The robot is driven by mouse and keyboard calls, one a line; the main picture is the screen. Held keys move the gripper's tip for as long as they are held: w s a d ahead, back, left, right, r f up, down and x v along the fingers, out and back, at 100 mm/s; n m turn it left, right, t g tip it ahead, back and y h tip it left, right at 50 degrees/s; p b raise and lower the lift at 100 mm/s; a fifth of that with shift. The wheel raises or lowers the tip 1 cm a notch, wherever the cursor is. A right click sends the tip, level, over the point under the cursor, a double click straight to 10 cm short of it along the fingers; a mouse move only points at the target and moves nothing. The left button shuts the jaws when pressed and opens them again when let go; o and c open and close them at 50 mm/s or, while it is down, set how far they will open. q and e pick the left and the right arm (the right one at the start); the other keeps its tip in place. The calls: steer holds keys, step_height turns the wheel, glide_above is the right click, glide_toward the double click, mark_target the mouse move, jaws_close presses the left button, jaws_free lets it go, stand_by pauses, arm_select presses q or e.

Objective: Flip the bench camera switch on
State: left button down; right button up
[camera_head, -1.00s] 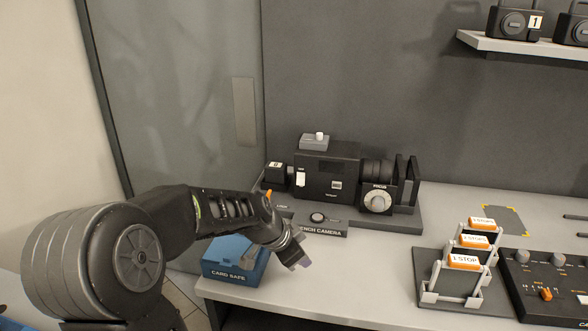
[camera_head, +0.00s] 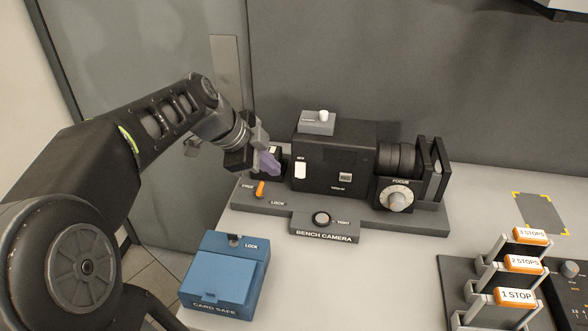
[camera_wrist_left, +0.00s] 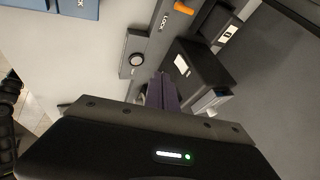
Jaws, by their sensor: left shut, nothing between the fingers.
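The bench camera (camera_head: 345,150) is a black box with a lens on a dark base plate. A white panel (camera_head: 300,170) sits on its front face; I cannot tell whether it is the switch. A grey box with a white knob (camera_head: 318,121) sits on top. My left gripper (camera_head: 269,163), with purple fingertips, is shut and empty, just left of the camera body. It partly hides a small black box (camera_head: 284,160). In the left wrist view the fingertips (camera_wrist_left: 161,88) point toward the camera body (camera_wrist_left: 205,75) and its white panel (camera_wrist_left: 182,65). My right gripper is not in view.
An orange lever (camera_head: 260,189) marked FREE and LOCK and a round knob (camera_head: 321,218) are on the base. A blue card safe (camera_head: 225,275) stands in front. Orange-labelled stop holders (camera_head: 516,297) stand at right. The bench between them is clear.

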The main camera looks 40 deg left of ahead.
mark_target(300, 170)
arm_select(q)
steer(key=w+f+p, duration=0.1)
steer(key=w+f, duration=0.2)
steer(key=w+f+p, duration=0.2)
steer(key=w+f, duration=0.1)
steer(key=w+a+f+p, duration=0.1)
steer(key=w+f, duration=0.1)
steer(key=w, duration=0.1)
steer(key=shift+w+f, duration=0.1)
steer(key=shift+f, duration=0.3)
steer(key=shift+w+f+b, duration=0.15)
steer(key=shift+f+b, duration=0.15)
steer(key=shift+b, duration=0.25)
steer(key=shift+a+r, duration=0.1)
steer(key=shift+a, duration=0.05)
steer(key=shift+r, duration=0.1)
